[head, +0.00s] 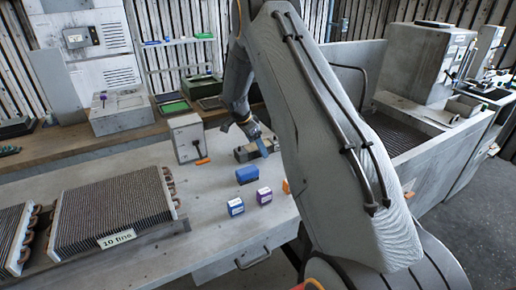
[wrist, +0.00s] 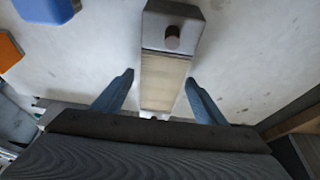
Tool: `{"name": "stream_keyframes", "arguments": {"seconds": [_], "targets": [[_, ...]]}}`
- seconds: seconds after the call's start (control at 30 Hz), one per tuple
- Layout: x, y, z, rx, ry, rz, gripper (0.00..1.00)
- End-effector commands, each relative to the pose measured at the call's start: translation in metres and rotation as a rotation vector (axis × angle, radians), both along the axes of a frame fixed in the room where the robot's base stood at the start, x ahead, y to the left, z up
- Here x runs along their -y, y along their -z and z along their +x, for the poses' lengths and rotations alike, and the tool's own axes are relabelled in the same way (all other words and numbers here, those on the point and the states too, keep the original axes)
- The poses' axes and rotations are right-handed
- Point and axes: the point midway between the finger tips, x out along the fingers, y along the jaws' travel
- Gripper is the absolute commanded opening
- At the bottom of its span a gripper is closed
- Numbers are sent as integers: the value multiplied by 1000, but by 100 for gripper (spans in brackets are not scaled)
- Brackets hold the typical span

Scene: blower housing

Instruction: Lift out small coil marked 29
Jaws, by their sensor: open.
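No mark reading 29 can be made out in either view. Two finned coils lie at the left of the bench in the head view: a larger one (head: 112,208) with a tag that seems to read "20 fine" or "10 fine", and another (head: 12,235) cut by the left edge. My gripper (head: 260,146) is over the bench beside a dark grey block (head: 243,154). In the wrist view my gripper (wrist: 159,76) is open, its two blue fingers on either side of a long block with a pale, finely lined body (wrist: 163,82) and a grey end with a round knob (wrist: 173,36). No contact is visible.
On the bench (head: 150,160) stand a blue block (head: 248,174), a purple one (head: 264,196), another blue one (head: 235,206) and a partly hidden orange one (head: 286,186). A grey box (head: 186,137) stands behind them.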

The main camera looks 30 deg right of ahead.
Motion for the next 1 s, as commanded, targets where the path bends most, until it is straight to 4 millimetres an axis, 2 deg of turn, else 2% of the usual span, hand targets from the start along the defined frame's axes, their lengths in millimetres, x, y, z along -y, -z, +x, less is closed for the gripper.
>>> {"name": "stream_keyframes", "arguments": {"seconds": [0.2,0.23,0.5,0.57,0.83,1.0], "targets": [[1,1,0,1,1,0,66],[1,1,0,1,1,0,62],[1,0,0,1,1,0,17],[1,0,0,0,1,0,8],[1,-3,1,4,1,-1,8],[1,-20,2,6,1,-1,8]]}}
